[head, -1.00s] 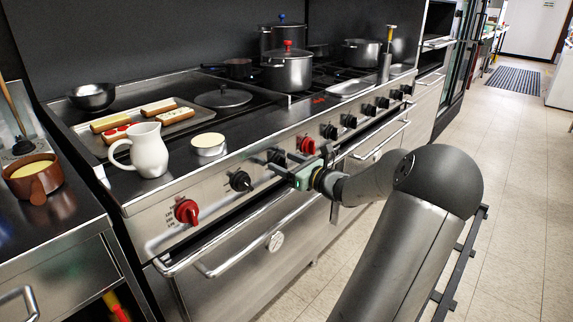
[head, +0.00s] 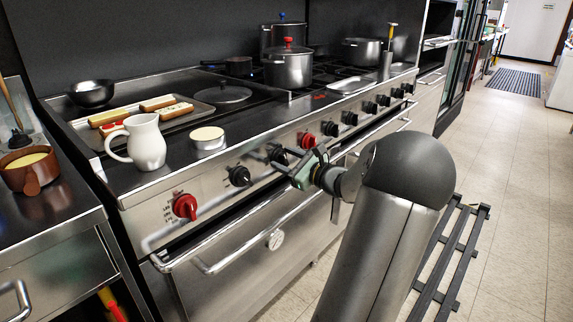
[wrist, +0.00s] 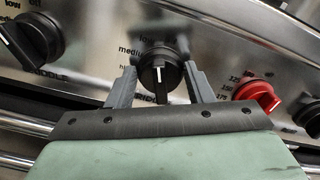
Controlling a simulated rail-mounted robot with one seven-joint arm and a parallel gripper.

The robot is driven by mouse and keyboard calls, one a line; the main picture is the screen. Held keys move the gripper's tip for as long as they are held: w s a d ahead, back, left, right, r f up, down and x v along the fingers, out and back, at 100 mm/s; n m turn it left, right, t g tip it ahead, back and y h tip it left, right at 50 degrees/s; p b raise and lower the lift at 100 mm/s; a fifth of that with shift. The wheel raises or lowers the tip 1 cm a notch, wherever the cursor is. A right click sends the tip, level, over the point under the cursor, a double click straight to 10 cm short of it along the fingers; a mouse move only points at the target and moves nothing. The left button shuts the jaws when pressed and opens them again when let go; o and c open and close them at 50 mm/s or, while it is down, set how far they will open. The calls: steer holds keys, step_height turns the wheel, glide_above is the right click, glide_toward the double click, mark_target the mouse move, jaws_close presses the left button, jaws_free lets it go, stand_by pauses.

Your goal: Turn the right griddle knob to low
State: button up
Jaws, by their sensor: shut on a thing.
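The right griddle knob (wrist: 158,70) is black with a white line that stands about upright in the wrist view. Printed "low" and "medium" labels show above it and to its upper left; part of the "GRIDDLE" lettering shows below. My gripper (wrist: 160,78) has one grey finger on each side of this knob and is shut on it. In the head view my gripper (head: 282,160) reaches the stove's front panel from the right, and its fingers partly cover the knob (head: 276,154). The left griddle knob (head: 239,176) is black and stands free to the left.
Red knobs flank the griddle knobs, one at the left end (head: 185,207) and one close on the right (head: 307,140). An oven handle bar (head: 262,235) runs below the panel.

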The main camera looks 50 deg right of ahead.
steer(key=shift+f+n+b, duration=0.1)
steer(key=shift+n+b, duration=0.85)
steer(key=shift+n, duration=0.15)
steer(key=o, duration=1)
steer(key=s+p, duration=0.1)
steer(key=s, duration=0.4)
steer(key=s+a+p, duration=0.1)
steer(key=s, duration=0.5)
steer(key=s+p, duration=0.1)
steer(key=s, duration=0.5)
steer(key=shift+s+a, duration=0.15)
steer(key=shift+s, duration=0.1)
steer(key=shift+w, duration=0.15)
